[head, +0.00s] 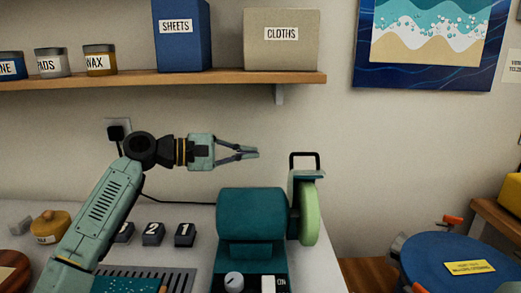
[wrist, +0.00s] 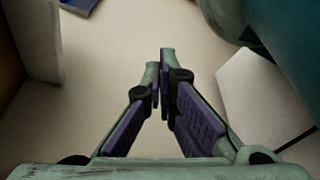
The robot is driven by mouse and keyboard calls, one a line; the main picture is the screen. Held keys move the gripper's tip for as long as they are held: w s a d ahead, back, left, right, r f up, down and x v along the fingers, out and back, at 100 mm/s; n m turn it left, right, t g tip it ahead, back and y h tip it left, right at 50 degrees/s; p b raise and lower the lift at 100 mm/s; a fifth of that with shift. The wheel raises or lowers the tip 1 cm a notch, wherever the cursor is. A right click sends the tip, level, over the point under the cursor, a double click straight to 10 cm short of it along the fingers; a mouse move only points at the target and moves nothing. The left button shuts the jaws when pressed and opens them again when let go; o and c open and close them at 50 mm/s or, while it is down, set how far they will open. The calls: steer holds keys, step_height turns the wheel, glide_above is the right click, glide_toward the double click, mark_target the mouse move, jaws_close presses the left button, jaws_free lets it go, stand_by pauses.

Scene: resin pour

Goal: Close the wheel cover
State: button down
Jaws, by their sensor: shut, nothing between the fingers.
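The wheel cover (head: 308,174) is a teal piece above the wheel in the head view, with a black loop handle (head: 304,154) standing up from it. The pale green wheel (head: 309,215) is on the right side of the teal grinder (head: 252,215), and much of its face is exposed. My gripper (head: 254,153) is shut and empty. It points right, left of the handle and apart from it, at about the same picture height. The wrist view shows its fingertips (wrist: 164,62) together. The cover cannot be made out there.
The grinder's teal body (wrist: 298,35) shows at the upper right of the wrist view. A wooden shelf (head: 170,78) with boxes and jars hangs above my gripper. Numbered blocks (head: 153,234) sit left of the grinder. A blue round table (head: 450,250) stands at right.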

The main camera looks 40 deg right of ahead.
steer(key=s+d+p, duration=0.3)
steer(key=s+d, duration=0.2)
steer(key=s, duration=0.1)
steer(key=shift+s+d+r+p, duration=0.15)
steer(key=shift+d+r+p, duration=0.1)
steer(key=shift+d+p, duration=0.15)
steer(key=shift+b, duration=0.55)
